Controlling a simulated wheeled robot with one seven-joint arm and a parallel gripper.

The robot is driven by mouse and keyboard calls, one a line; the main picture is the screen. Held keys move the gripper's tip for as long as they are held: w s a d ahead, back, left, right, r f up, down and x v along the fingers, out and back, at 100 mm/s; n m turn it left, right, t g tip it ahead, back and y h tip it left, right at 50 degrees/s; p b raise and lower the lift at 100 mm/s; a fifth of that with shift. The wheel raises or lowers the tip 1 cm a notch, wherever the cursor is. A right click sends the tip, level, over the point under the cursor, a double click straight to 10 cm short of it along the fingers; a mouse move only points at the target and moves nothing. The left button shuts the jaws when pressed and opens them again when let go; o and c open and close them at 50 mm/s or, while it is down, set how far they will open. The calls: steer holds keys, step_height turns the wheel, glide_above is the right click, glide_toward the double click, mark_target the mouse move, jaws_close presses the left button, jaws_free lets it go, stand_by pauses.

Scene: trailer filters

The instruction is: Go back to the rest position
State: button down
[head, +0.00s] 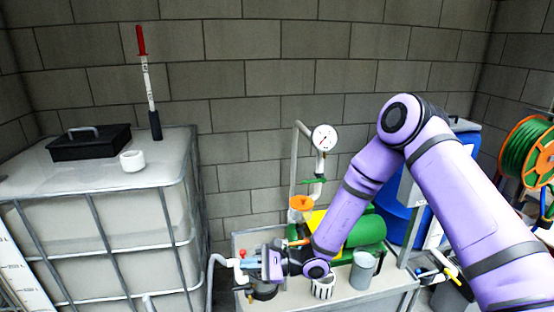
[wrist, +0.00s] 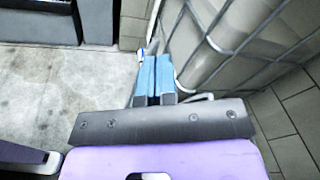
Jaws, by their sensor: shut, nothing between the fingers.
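My purple arm reaches from the right of the head view toward the middle. My gripper (head: 242,266) points left, low over the left end of the bench and close to the caged tank. In the wrist view my gripper's two blue fingers (wrist: 154,82) lie side by side and shut, with nothing seen between them. The floor and the tank's side show beyond the fingertips. Part of the bench's fittings is hidden behind my forearm and gripper.
A white caged tank (head: 95,245) stands left, carrying a black box (head: 90,143), a white cup (head: 132,160) and a red-topped tube (head: 148,85). The bench (head: 375,290) holds a gauge (head: 324,138), a green cylinder (head: 368,228) and a grey jug (head: 363,270). A hose reel (head: 528,150) is right.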

steer(key=s+d+r+n+g+h, duration=0.1)
steer(key=s+d+r+n+h, duration=0.15)
steer(key=d+r, duration=0.4)
steer(key=s+d+r+n+g+h, duration=0.1)
steer(key=s+d+r+n+h, duration=0.2)
steer(key=r, duration=0.6)
steer(key=s+d+r+n+g+h, duration=0.1)
steer(key=s+d+r+n+h, duration=0.1)
steer(key=d+r+n, duration=0.4)
steer(key=s+d+r+t+h, duration=0.4)
steer(key=s+d+r, duration=0.4)
steer(key=d, duration=0.3)
steer(key=s+d+r+t+h, duration=0.4)
steer(key=s+d+r, duration=0.3)
steer(key=s+d, duration=0.2)
steer(key=d+n+h, duration=0.1)
steer(key=d, duration=0.1)
steer(key=shift+s+d+r+h, duration=0.15)
steer(key=shift+d+r+h, duration=0.2)
